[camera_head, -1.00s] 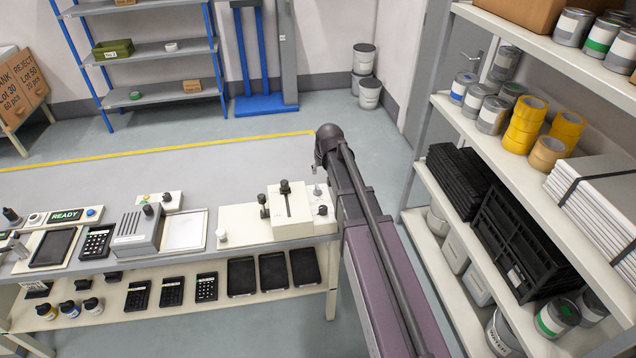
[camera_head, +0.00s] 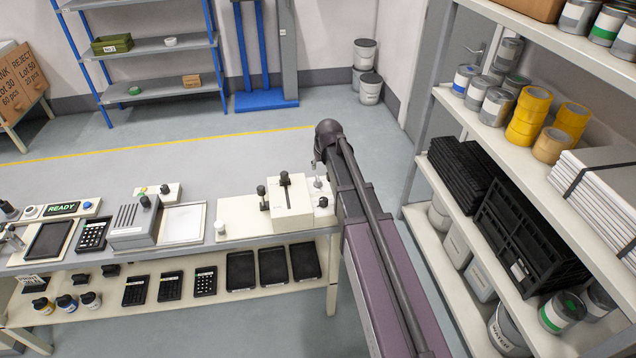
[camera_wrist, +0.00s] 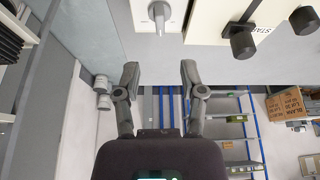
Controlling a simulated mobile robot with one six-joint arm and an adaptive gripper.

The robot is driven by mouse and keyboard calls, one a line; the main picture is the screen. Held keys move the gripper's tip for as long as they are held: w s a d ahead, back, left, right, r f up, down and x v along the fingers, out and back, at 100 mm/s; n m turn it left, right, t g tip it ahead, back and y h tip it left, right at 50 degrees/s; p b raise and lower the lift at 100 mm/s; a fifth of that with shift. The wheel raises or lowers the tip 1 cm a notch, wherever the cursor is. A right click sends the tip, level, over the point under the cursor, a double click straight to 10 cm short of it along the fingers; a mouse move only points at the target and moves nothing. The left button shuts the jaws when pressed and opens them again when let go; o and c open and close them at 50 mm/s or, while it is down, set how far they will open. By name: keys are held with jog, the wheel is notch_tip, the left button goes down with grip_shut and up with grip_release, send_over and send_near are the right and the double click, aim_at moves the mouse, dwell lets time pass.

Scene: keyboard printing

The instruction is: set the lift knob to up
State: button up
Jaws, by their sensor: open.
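The wrist view shows a light grey knob (camera_wrist: 160,15) on a pale plate at the top edge, its pointer end towards my gripper. I cannot read a label naming it as the lift knob. What looks like the same knob (camera_head: 318,183) stands at the right end of the bench in the head view, just left of my arm. My gripper (camera_wrist: 159,75) is open and empty, its fingers spread apart below the knob in the wrist view and not touching it. In the head view my gripper is mostly hidden by my arm.
A white box with a black-handled slot lever (camera_head: 285,182) stands left of the knob. Two black knobs (camera_wrist: 243,42) (camera_wrist: 303,20) show near it in the wrist view. The bench (camera_head: 262,243) holds several devices. A loaded shelf rack (camera_head: 440,180) stands right of my arm.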

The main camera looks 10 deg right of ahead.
aim_at(318, 178)
jog(key=shift+b+x, duration=4.6)
jog(key=shift+x, duration=0.7)
grip_shut()
